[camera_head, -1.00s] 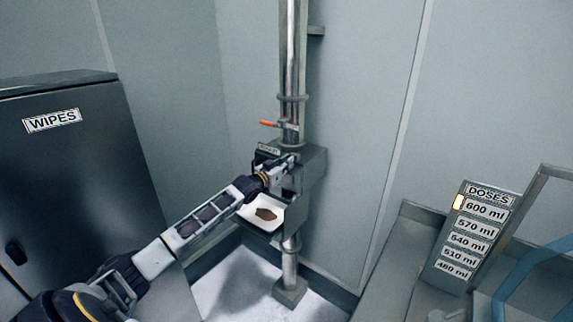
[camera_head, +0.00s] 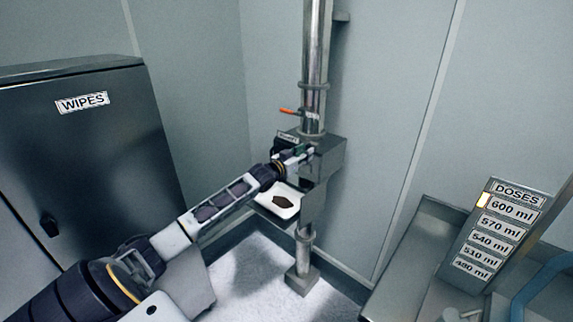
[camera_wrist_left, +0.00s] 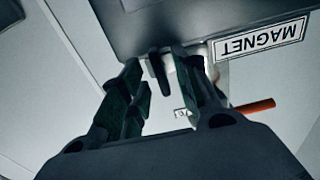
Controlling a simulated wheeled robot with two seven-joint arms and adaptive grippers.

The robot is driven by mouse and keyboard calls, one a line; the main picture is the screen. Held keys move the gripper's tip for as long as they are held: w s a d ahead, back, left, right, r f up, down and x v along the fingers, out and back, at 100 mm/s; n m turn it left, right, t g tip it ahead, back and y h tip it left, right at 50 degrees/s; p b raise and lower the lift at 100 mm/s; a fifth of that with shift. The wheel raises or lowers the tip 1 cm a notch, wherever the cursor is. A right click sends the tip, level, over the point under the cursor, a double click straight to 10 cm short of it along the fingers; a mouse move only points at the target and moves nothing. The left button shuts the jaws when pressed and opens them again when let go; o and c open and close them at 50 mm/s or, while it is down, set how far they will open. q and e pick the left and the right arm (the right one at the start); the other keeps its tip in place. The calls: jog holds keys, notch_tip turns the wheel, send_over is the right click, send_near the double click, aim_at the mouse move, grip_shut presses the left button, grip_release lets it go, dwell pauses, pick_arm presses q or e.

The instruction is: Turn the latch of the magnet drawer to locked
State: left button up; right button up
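The magnet housing (camera_head: 328,158) is a grey metal box on the vertical pipe. Its MAGNET label (camera_wrist_left: 261,40) appears upside down in the left wrist view. A short dark latch (camera_wrist_left: 159,72) sticks out from the housing face beside the label. My left gripper (camera_wrist_left: 158,66) is open, with one finger on each side of the latch; a gap shows on the left, and contact on the right is unclear. In the head view my left gripper (camera_head: 306,152) is at the housing front and hides the latch. My right gripper is not in view.
An orange-handled lever (camera_head: 289,111) sits on the pipe (camera_head: 316,50) above the housing. A white tray (camera_head: 291,209) with brown powder is below my left wrist. The WIPES cabinet (camera_head: 95,150) stands left, the DOSES board (camera_head: 483,225) right.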

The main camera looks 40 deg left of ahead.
pick_arm(q)
jog(key=s, duration=1.1)
jog(key=shift+a, duration=0.4)
dwell(0.6)
jog(key=shift+f, duration=0.1)
dwell(0.5)
